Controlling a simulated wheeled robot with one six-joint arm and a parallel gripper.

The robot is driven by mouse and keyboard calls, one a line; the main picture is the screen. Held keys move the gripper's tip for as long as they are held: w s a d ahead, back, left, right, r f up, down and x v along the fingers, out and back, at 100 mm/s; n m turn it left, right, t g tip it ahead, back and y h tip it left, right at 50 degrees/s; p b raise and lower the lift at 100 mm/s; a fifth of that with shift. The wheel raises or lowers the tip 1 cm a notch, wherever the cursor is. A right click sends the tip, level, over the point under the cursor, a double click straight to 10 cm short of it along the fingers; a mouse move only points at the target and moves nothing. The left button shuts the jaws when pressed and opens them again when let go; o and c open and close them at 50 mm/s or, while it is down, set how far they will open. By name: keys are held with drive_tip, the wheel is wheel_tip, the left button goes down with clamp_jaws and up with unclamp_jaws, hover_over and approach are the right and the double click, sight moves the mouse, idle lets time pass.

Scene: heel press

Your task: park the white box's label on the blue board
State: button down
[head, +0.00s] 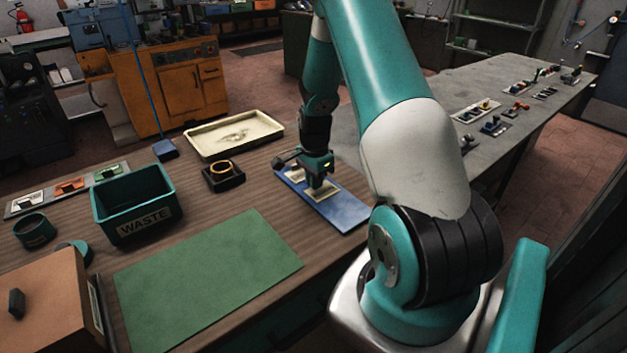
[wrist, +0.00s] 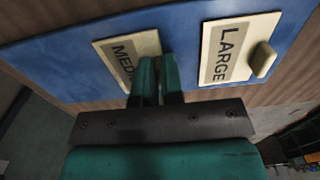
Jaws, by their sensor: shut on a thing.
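The blue board (head: 345,212) lies on the wooden bench, and it also fills much of the wrist view (wrist: 60,55). Two cream labels are on it. One label (wrist: 113,48) shows the letters "MED", with the rest hidden by my fingers. The other label (wrist: 224,68) reads "LARGE" and has a raised grip tab (wrist: 263,58). My gripper (head: 318,184) points down over the board. In the wrist view its fingers (wrist: 159,62) are close together at the "MED" label, shut on its tab, which the fingers hide. I cannot make out a white box for certain.
A cream tray (head: 205,151) and a dark holder with a ring (head: 223,182) stand behind and left of the board. A teal WASTE bin (head: 130,222), a green mat (head: 205,280), a rack of coloured plates (head: 25,207) and a brown box (head: 45,310) are further left.

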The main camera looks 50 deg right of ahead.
drive_tip(key=shift+f, duration=0.1)
drive_tip(key=c, duration=0.8)
unclamp_jaws()
drive_tip(key=shift+s, duration=0.1)
drive_tip(key=shift+o, duration=0.2)
drive_tip(key=shift+r+p, duration=2.8)
drive_tip(key=shift+r, duration=0.8)
